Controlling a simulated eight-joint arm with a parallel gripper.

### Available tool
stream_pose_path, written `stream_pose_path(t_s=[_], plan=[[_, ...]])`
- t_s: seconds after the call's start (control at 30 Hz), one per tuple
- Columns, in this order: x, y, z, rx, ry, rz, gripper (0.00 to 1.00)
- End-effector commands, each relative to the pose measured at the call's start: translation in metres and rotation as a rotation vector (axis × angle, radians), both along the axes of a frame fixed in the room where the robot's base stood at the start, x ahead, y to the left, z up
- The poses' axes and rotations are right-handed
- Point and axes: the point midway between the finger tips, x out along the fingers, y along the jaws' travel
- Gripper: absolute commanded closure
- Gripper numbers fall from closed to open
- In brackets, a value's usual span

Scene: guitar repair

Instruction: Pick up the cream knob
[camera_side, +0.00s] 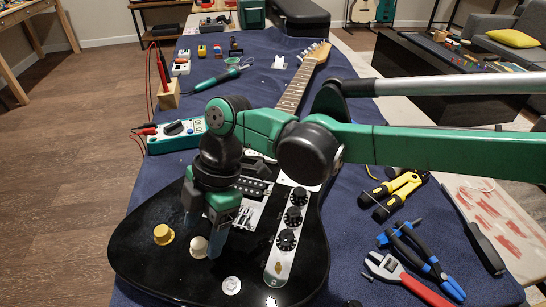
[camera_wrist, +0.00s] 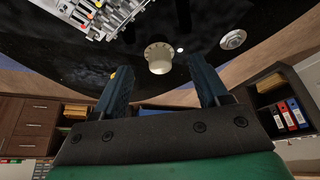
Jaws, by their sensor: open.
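The cream knob (camera_side: 198,247) sits on the black guitar body (camera_side: 140,262), near its lower end. In the wrist view the cream knob (camera_wrist: 159,57) shows at the upper middle, in the gap between my two fingers and just beyond their tips. My gripper (camera_side: 202,239) is open, pointing down over the guitar, with one finger on each side of the knob as pictured. The open fingers also show in the wrist view (camera_wrist: 161,66), with nothing between them. I cannot tell whether a finger touches the knob.
A yellow knob (camera_side: 163,234) stands close, left of the cream one. A round metal piece (camera_side: 232,285) lies on the body to the right. A control plate with black knobs (camera_side: 286,239) and the bridge (camera_side: 246,213) are nearby. Pliers (camera_side: 415,255) lie on the blue mat.

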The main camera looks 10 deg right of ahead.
Motion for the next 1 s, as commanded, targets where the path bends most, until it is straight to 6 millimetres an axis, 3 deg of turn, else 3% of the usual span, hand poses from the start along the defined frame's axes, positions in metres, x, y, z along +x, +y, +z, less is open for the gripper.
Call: stream_pose_path(t_s=[0.13,0.4,0.63,1.0], plan=[[-0.0025,0.0037,-0.0113,0.000,0.000,-0.001,0.33],[-0.0026,0.0040,-0.0128,0.000,0.000,-0.003,0.33],[-0.0026,0.0039,-0.0127,-0.001,0.000,-0.003,0.98],[-0.0025,0.0039,-0.0097,0.000,0.000,-0.003,1.00]])
